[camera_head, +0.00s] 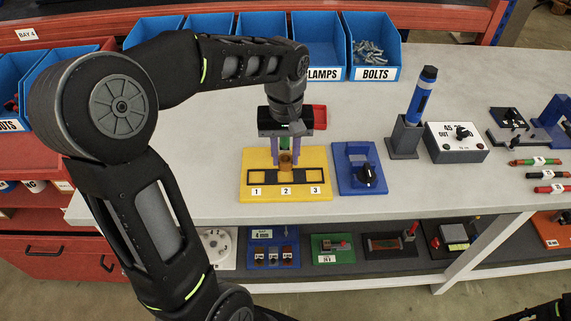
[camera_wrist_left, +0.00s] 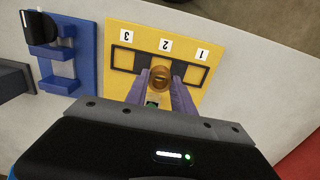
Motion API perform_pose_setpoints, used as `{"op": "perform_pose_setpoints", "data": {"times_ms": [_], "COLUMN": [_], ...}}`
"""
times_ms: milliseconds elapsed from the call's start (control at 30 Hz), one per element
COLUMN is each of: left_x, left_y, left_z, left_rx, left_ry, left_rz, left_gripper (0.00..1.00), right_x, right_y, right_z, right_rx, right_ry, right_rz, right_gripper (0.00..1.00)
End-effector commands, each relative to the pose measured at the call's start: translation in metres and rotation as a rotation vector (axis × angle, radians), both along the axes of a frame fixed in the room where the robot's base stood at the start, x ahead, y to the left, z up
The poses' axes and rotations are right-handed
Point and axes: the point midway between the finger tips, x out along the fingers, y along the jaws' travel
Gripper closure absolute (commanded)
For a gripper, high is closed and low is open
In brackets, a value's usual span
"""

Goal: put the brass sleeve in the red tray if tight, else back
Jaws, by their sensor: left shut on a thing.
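The brass sleeve (camera_head: 286,162) is an amber ring at slot 2 of the yellow board (camera_head: 255,187). It also shows in the left wrist view (camera_wrist_left: 160,78), its round opening visible. My left gripper (camera_head: 286,158), with purple fingers, points down over the board and is shut on the sleeve. I cannot tell whether the sleeve touches the board. Something green (camera_wrist_left: 152,100) shows between the fingers. A red tray-like thing (camera_head: 319,117) stands behind the gripper, partly hidden by it. My right gripper is out of view.
A blue fixture with a black knob (camera_head: 366,174) stands right of the board. Further right are a blue tool in a grey stand (camera_head: 404,139) and a white meter box (camera_head: 456,143). Blue bins (camera_head: 372,65) line the back. Bench in front of the board is clear.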

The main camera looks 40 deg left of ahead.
Motion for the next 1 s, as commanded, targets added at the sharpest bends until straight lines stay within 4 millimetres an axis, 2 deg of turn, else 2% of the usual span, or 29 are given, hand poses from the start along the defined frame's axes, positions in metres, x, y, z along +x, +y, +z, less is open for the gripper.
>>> {"op": "perform_pose_setpoints", "data": {"times_ms": [233, 500, 900, 933, 1000], "left_x": [-0.001, -0.001, 0.0, 0.0, 0.0], "left_y": [0.0, 0.0, 0.0, 0.0, 0.0], "left_z": [-0.004, -0.036, -0.042, -0.041, -0.04], "left_rx": [0.0, 0.0, 0.0, 0.0, 0.0], "left_ry": [0.001, 0.001, 0.0, 0.0, 0.0], "left_rz": [0.0, -0.001, -0.001, -0.001, -0.001], "left_gripper": [1.0, 1.0, 1.0, 0.69, 0.63], "right_x": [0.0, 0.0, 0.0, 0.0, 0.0], "right_y": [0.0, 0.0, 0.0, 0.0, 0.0], "right_z": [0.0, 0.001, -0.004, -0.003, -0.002], "right_rx": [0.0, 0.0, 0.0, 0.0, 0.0], "right_ry": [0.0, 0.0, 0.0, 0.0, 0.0], "right_rz": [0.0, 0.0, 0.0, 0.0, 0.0], "right_gripper": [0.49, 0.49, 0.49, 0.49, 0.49]}}
